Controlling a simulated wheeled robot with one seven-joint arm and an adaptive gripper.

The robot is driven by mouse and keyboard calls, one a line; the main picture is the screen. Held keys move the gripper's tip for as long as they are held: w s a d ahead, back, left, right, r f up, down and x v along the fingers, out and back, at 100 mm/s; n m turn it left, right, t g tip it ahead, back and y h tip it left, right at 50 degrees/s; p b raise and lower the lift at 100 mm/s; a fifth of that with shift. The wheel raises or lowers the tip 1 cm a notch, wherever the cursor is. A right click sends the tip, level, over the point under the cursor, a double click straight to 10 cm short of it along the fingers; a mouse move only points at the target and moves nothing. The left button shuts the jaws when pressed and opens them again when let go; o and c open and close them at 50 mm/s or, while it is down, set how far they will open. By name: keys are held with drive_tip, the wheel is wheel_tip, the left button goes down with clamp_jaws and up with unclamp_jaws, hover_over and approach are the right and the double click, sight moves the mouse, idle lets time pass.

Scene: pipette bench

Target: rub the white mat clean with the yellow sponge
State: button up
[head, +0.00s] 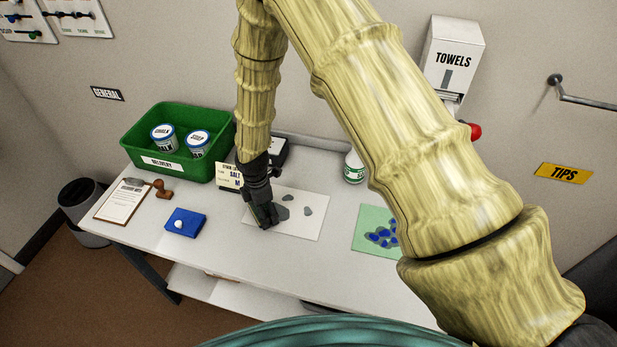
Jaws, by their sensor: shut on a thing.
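The white mat (310,227) lies flat on the bench, with several grey stains on it. One larger stain (283,213) is beside my fingers, and two smaller ones (308,211) and (288,198) lie to the right and behind. My gripper (266,217) points down over the left part of the mat, low and close to its surface. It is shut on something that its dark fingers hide. No yellow sponge shows clearly anywhere on the bench. I cannot tell whether the held thing touches the mat.
A green delivery bin (185,122) with two tubs stands at the back left. A clipboard (123,201), stamp (161,188) and blue block (186,222) are left of the mat. A green mat (366,222) with blue pieces lies right; a white bottle (354,167) stands behind.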

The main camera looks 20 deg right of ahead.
drive_tip(key=shift+w+a+r+p, duration=0.1)
drive_tip(key=shift+w+r+p, duration=0.15)
drive_tip(key=shift+r+p, duration=0.15)
wheel_tip(320, 180, up, 7)
drive_tip(key=p, duration=0.2)
drive_tip(key=shift+s+f+p, duration=0.1)
drive_tip(key=shift+f+p, duration=0.05)
drive_tip(key=shift+p, duration=0.2)
drive_tip(key=shift+a+r, duration=0.1)
drive_tip(key=shift+r, duration=0.2)
drive_tip(key=shift+d+r+p, duration=0.3)
drive_tip(key=shift+r+p, duration=0.25)
drive_tip(key=shift+p, duration=0.05)
drive_tip(key=shift+r, duration=0.2)
drive_tip(key=shift+a, duration=0.15)
drive_tip(key=shift+f, duration=0.1)
